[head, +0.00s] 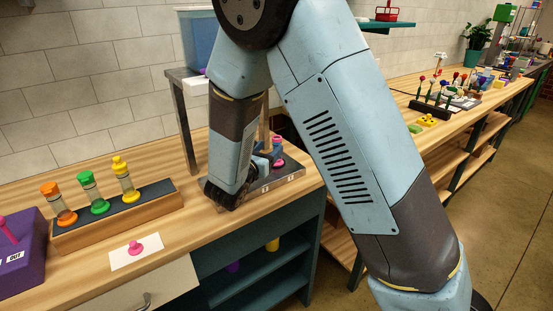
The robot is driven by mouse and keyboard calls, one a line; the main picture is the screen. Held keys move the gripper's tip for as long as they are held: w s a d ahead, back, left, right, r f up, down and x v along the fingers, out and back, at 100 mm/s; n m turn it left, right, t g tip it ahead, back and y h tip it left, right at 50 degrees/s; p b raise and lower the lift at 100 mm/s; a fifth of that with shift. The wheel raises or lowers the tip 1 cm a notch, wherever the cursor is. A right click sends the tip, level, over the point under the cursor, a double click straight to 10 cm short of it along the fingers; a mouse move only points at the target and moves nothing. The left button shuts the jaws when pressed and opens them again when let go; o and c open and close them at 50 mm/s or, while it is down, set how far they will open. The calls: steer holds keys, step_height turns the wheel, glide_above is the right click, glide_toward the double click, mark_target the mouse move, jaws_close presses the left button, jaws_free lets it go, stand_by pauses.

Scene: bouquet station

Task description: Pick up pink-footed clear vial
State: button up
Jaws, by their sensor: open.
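My arm reaches down over the wooden bench, and my dark gripper (258,172) is low beside a grey tray (262,190). My jaws are open, though my own arm hides much of them. Just right of the gripper stands a small blue-topped item (277,145) with a pink part (279,163) at its base. Whether its middle is clear glass is too small to tell. Nothing shows held in the jaws. A separate pink piece (136,247) rests on a white card (122,257) at the front left, with no clear body visible on it.
A wooden rack (118,217) at left holds three vials with orange, green and yellow caps. A purple box (22,250) stands at the far left. A metal stand (181,120) with a blue bin (198,42) is behind my gripper. Bench wood between rack and tray is clear.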

mark_target(275, 147)
steer(key=x, duration=0.4)
steer(key=shift+s+d+f, duration=0.15)
steer(key=shift+d+f, duration=0.05)
steer(key=shift+d, duration=0.15)
steer(key=shift+w+d, duration=0.2)
steer(key=shift+w, duration=0.25)
jaws_close()
